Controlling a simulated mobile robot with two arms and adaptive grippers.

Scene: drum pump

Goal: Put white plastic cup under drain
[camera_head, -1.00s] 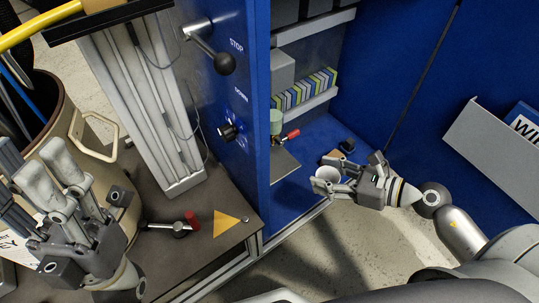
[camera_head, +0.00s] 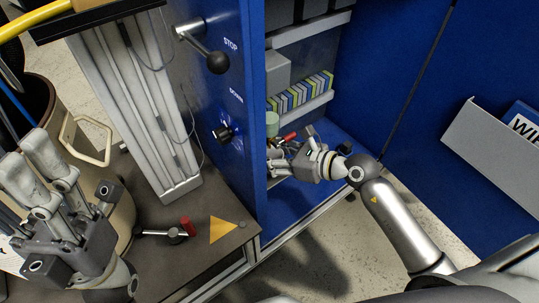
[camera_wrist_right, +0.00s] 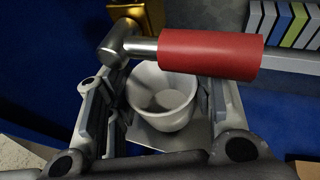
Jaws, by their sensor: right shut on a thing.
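The white plastic cup (camera_wrist_right: 163,96) is held upright between the fingers of my right gripper (camera_head: 278,160) in the right wrist view. In the head view the fingers mostly hide it. The drain valve has a red handle (camera_wrist_right: 210,53) on a metal stem and a brass body (camera_wrist_right: 140,14). In the wrist view the handle crosses over the cup's far rim, and the brass body is beyond the cup. In the head view the red handle (camera_head: 288,137) shows just behind my right gripper. My left gripper (camera_head: 32,170) is empty with fingers extended, at the far left.
A grey plate (camera_wrist_right: 150,137) lies beneath the cup. A green cylinder (camera_head: 272,120) stands by the valve. The blue cabinet panel (camera_head: 254,110) is close left of my right gripper. Shelved books (camera_head: 300,92) are behind. A drum (camera_head: 122,215) stands at left.

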